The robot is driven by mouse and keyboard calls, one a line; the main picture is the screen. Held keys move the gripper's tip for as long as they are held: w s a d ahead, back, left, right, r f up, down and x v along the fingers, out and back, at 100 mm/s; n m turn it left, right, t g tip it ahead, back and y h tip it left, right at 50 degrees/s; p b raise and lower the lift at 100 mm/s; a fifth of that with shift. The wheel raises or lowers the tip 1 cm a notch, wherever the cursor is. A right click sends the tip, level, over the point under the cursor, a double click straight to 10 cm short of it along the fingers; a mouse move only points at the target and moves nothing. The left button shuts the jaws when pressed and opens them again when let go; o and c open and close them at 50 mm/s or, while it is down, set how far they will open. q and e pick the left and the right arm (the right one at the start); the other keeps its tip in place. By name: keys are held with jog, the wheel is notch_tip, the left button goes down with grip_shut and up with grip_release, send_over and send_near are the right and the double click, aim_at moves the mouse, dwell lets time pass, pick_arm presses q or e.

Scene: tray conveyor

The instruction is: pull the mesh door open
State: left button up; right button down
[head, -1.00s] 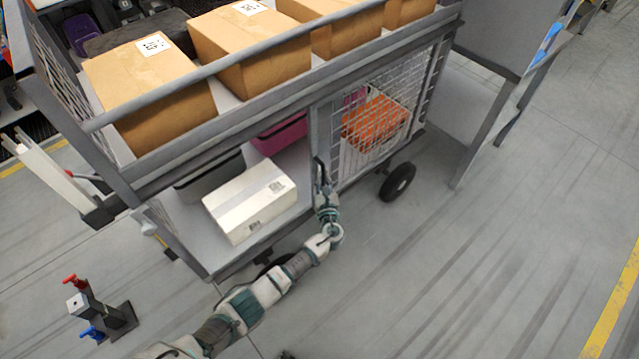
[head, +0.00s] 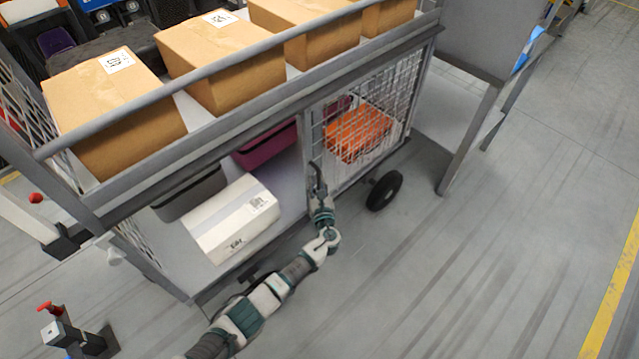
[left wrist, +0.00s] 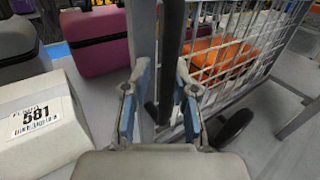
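The mesh door (head: 398,92) is a wire grid in a grey frame on the right half of the cart's lower level. It looks shut or nearly so. A dark upright handle (left wrist: 170,50) is at its left edge, also seen in the head view (head: 317,172). My left gripper (left wrist: 162,112) is at this handle, with its blue-padded fingers apart on either side of it. Gaps show between the fingers and the handle, so I see no firm grip. My right gripper is not in view.
An orange item (head: 358,134) lies behind the mesh. A white box (head: 232,218) and a magenta case (head: 266,147) are in the open left bay. Cardboard boxes (head: 115,110) stand on top. A wheel (head: 384,191) is below the door. The floor at right is clear.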

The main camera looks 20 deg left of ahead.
pick_arm(q)
jog(key=shift+a, duration=0.15)
jog(key=shift+s+d, duration=0.15)
jog(key=shift+d, duration=0.15)
jog(key=v, duration=1.1)
jog(key=shift+s, duration=0.2)
jog(key=shift+d, duration=0.1)
